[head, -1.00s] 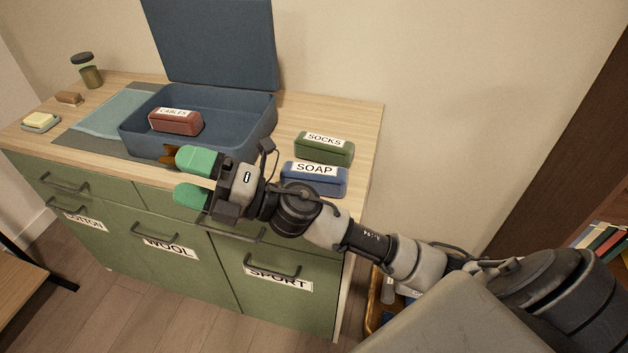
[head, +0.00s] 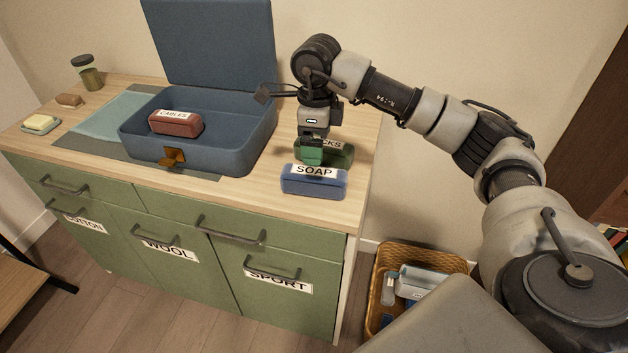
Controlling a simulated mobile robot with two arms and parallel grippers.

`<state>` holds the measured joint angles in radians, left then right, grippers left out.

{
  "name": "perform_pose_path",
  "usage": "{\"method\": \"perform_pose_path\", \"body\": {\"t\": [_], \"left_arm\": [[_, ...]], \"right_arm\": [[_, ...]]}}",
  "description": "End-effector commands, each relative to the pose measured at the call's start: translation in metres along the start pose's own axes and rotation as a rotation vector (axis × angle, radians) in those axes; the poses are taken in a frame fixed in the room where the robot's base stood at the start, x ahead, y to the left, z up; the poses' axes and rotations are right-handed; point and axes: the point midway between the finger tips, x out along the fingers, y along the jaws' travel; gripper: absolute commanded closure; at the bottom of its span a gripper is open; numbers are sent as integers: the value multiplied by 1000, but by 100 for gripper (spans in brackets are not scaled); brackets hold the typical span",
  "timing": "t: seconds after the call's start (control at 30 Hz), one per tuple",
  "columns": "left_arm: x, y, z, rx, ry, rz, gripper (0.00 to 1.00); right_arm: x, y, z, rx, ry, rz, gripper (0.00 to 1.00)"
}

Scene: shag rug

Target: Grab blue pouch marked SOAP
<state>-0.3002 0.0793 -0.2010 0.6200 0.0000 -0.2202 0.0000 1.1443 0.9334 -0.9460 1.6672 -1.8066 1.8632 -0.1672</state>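The blue pouch marked SOAP (head: 314,187) lies at the front right of the cabinet top, its label facing up. The green pouch marked SOCKS (head: 341,155) lies just behind it, its label partly hidden by my gripper. My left gripper is not in view.
An open blue case (head: 240,145) with a red CABLES pouch (head: 176,123) inside stands left of the pouches, its lid upright. A jar (head: 91,78), a brown block (head: 69,101) and a soap dish (head: 41,124) are farther left. A wicker basket (head: 378,290) stands right of the cabinet.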

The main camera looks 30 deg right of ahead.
Motion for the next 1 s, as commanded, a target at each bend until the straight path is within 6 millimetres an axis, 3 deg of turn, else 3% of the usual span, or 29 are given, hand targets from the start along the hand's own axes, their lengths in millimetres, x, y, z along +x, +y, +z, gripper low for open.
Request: {"method": "perform_pose_path", "body": {"t": [0.2, 0.47, 0.7, 1.0], "left_arm": [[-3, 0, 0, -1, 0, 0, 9], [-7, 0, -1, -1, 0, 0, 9], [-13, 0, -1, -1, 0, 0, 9], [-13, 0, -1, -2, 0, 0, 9]], "right_arm": [[36, 1, 0, -1, 1, 5, 8], [56, -2, 3, -2, -1, 6, 8], [91, -6, 7, -3, -2, 5, 8], [98, -6, 7, -3, -4, 4, 8]]}}
